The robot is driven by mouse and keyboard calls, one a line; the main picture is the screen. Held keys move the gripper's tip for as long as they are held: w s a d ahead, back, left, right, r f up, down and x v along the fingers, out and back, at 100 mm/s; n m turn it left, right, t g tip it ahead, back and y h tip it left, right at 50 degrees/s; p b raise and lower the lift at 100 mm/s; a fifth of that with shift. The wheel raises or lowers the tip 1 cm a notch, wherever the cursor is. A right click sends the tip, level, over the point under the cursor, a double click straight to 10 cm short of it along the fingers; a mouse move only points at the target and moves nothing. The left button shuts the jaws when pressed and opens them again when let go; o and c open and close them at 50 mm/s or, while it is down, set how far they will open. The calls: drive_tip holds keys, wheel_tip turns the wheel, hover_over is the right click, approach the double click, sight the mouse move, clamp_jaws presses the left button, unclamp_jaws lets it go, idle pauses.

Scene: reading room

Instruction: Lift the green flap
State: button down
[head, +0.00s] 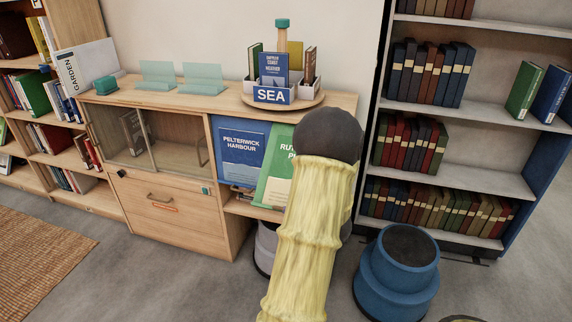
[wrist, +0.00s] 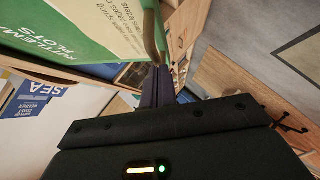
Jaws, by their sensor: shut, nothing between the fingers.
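The green flap (head: 276,165) is a sloped green panel with white lettering on the cabinet's right part, right of a blue flap (head: 241,150) reading "PELTERWICK HARBOUR". My yellow-sleeved arm covers its right side in the head view. In the wrist view the green flap (wrist: 85,25) fills the upper left, with a cream text area and a curved tan-grey lip along its edge. My gripper (wrist: 158,70) is shut and empty, its dark fingertips close beside that lip. I cannot tell whether they touch it. The head view hides my gripper behind my arm.
A wooden turntable (head: 290,103) with books and a "SEA" sign stands on the cabinet top. A glass-fronted compartment and drawer (head: 160,205) are at left. A blue stool (head: 397,275) stands on the floor at right, before a tall bookcase (head: 463,130).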

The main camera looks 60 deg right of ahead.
drive_tip(key=shift+r, duration=0.1)
drive_tip(key=w+a+r+p+v, duration=0.1)
drive_tip(key=p+v, duration=0.1)
drive_tip(key=v, duration=1)
drive_tip(key=shift+a+r, duration=0.3)
drive_tip(key=shift+a, duration=0.25)
